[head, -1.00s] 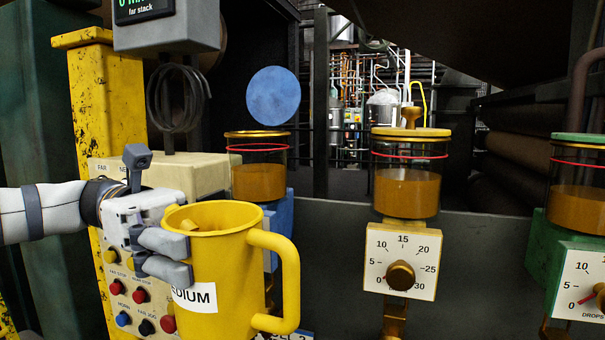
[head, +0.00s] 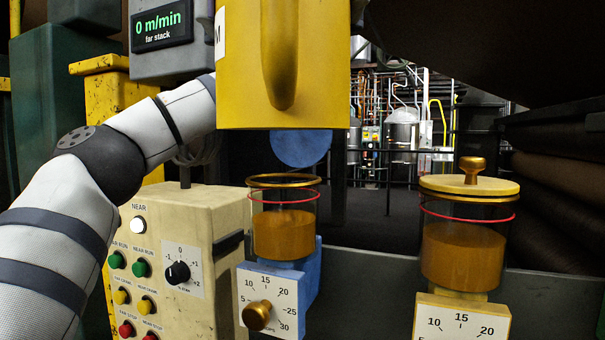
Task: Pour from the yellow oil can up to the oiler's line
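The yellow oil can (head: 315,85) hangs in the air at the top of the head view, above the left oiler, its handle facing me. Its upper part is cut off, so I cannot see its mouth. My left arm reaches up behind it; the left gripper's fingers are hidden, but the can is held aloft at that arm's end. The left oiler (head: 283,235), on a blue mount, has an open gold rim. Its amber oil surface stands below the red line. I cannot tell whether oil is flowing into it. My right gripper is not in view.
A second oiler (head: 462,255) with a yellow lid and gold knob stands to the right. A beige control box (head: 180,225) with buttons stands left of the blue mount. A grey display (head: 165,35) hangs above it. Dark rolls fill the right side.

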